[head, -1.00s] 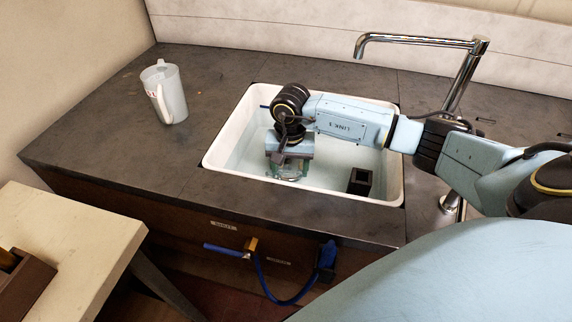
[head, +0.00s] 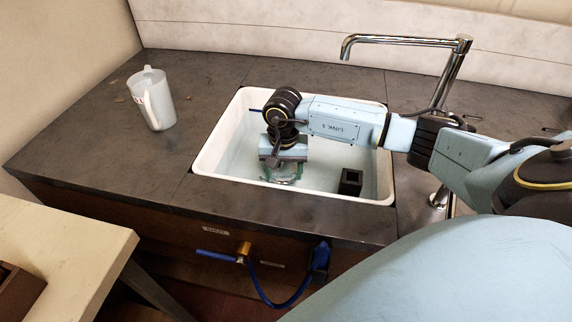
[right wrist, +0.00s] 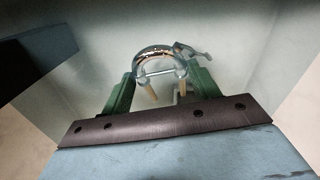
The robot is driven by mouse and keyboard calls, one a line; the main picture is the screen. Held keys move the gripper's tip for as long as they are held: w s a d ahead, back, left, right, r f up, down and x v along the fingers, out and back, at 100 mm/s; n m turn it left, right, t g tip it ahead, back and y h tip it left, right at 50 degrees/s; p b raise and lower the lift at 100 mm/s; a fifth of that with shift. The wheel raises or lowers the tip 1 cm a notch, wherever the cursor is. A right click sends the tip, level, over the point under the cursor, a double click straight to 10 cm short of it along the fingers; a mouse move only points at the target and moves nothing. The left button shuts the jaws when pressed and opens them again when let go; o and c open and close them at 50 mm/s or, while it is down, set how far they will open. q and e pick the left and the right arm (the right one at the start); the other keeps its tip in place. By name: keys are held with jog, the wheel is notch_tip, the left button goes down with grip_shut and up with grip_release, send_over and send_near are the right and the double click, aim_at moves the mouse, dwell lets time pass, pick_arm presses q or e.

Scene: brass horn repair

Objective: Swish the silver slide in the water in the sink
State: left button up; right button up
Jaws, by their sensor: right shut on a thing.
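The white sink (head: 210,158) is set in the dark counter and holds pale water. My right gripper (head: 284,178) points down inside the sink, near its front left part. In the right wrist view its green fingers (right wrist: 152,92) are shut on the silver slide (right wrist: 158,57), whose shiny curved bow shows between and beyond the fingertips. In the head view only a small part of the slide shows below the gripper. I cannot tell exactly how deep the slide is in the water. My left gripper is not in view.
A black square holder (head: 350,182) stands in the sink's front right corner. A chrome faucet (head: 455,75) rises behind on the right. A translucent pitcher (head: 153,100) stands on the counter (head: 90,130) at left. A blue hose (head: 283,301) hangs at the front. A pale table (head: 70,235) is at lower left.

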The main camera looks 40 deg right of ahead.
aim_at(275, 174)
jog(key=shift+w+a+b, duration=0.55)
jog(key=shift+w+a, duration=0.15)
jog(key=shift+w, duration=0.2)
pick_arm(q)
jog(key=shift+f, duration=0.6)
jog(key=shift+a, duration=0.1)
